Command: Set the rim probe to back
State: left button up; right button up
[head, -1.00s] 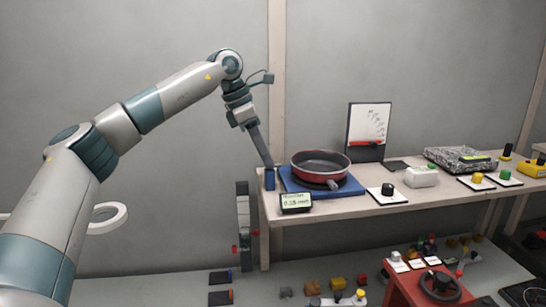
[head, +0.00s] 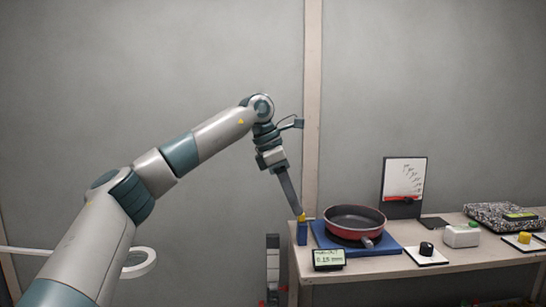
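A red pan (head: 355,222) with a dark inside stands on a blue plate (head: 385,247) on the bench. A small blue block (head: 303,235) with a yellow top (head: 306,218) stands left of the pan at the bench's left end. I cannot tell for sure which part is the rim probe. My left gripper (head: 299,213) points down, with its tip at or just above the yellow top. Its fingers look like one dark strip edge-on, so their opening is hidden. My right gripper is out of view.
A small display (head: 328,259) reading about 0.15 stands in front of the plate. A black knob (head: 426,249), a white box (head: 461,236) and a yellow knob (head: 524,237) are to the right. A white board (head: 404,179) stands behind. A speckled slab (head: 502,216) lies at the far right.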

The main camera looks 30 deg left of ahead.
pick_arm(q)
jog(key=b+v, duration=0.1)
jog(key=v, duration=1.4)
jog(key=shift+b, duration=0.4)
jog(key=shift+a, duration=0.1)
